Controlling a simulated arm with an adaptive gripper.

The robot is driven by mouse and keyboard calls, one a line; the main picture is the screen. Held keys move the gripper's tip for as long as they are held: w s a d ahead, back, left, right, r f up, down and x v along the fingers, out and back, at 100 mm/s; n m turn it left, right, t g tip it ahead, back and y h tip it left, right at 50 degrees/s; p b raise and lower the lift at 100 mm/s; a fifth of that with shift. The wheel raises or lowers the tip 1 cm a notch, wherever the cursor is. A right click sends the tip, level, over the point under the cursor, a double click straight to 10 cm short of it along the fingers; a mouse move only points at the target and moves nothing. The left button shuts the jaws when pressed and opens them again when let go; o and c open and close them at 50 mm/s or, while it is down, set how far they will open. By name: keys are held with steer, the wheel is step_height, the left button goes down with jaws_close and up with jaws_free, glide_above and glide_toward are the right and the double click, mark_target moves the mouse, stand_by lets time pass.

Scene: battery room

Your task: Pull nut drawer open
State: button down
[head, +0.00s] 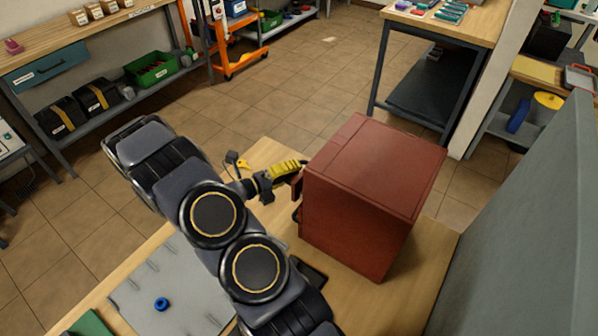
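A red cabinet (375,165) stands on the wooden table. Its drawer side faces left, towards my arm, and shows only edge-on. My gripper (298,168), behind a yellow section, reaches to the cabinet's upper left edge. Its fingertips are small and partly hidden, so I cannot tell whether they are open, shut or touching a handle. No label for the nut drawer can be read.
A grey tray (150,285) with a blue ring (161,304) lies at the table's left. A dark flat object (312,277) lies in front of the cabinet. A grey panel (530,220) rises at the right. Bare tabletop (400,300) shows in front of the cabinet.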

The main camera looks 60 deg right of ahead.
steer(key=w, duration=1.3)
steer(key=shift+f, duration=0.1)
steer(key=c, duration=1.1)
jaws_free()
steer(key=shift+w, duration=0.1)
steer(key=v, duration=1.2)
